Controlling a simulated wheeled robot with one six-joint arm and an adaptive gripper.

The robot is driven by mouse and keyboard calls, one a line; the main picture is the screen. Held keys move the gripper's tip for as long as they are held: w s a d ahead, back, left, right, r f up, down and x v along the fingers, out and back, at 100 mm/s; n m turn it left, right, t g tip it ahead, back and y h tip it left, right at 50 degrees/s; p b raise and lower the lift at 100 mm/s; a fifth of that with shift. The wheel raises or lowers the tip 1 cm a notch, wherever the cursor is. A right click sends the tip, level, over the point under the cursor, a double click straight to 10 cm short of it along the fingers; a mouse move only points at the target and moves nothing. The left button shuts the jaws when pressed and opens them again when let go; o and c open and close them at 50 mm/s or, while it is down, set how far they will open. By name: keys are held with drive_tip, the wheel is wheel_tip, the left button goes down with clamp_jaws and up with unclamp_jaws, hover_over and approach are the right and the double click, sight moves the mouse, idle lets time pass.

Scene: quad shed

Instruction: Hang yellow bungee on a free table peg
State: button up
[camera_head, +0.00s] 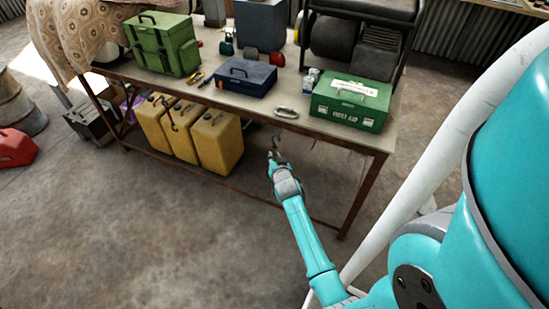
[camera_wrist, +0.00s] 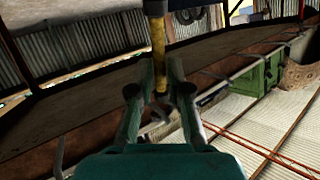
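The yellow bungee (camera_wrist: 158,48) runs between my gripper's fingertips in the wrist view, with a dark end piece at the top. My gripper (camera_wrist: 160,72) is closed on its cord, and the fingertips appear to touch both sides. In the head view my gripper (camera_head: 273,157) is just in front of the table's front edge, and the bungee is too small to make out clearly. The table (camera_head: 270,117) has a brown front rail. Thin pegs (camera_head: 313,146) show below this rail to the right of my gripper. Whether they are free is hard to tell.
Yellow jerrycans (camera_head: 218,145) stand under the table, left of my gripper. The floor in front is clear.

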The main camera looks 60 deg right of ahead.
drive_tip(key=shift+o, duration=1.1)
drive_tip(key=shift+s+a, duration=0.1)
drive_tip(key=v, duration=1.1)
drive_tip(key=shift+s+a+r, duration=0.2)
drive_tip(key=shift+s, duration=0.05)
drive_tip(key=s+a+n+t+y, duration=0.2)
drive_tip(key=s+a+n, duration=0.15)
drive_tip(key=a, duration=0.75)
drive_tip(key=s+a+n+t+y, duration=0.2)
drive_tip(key=s+a+y, duration=0.15)
drive_tip(key=a, duration=0.75)
drive_tip(key=s+a+r+n+t+y, duration=0.1)
drive_tip(key=s+a+r+n+y, duration=0.4)
drive_tip(key=s+a+r, duration=0.8)
drive_tip(key=s+r+n, duration=0.1)
drive_tip(key=s+n, duration=0.1)
drive_tip(key=s, duration=0.1)
drive_tip(key=shift+a+t, duration=0.3)
drive_tip(key=shift+t, duration=0.1)
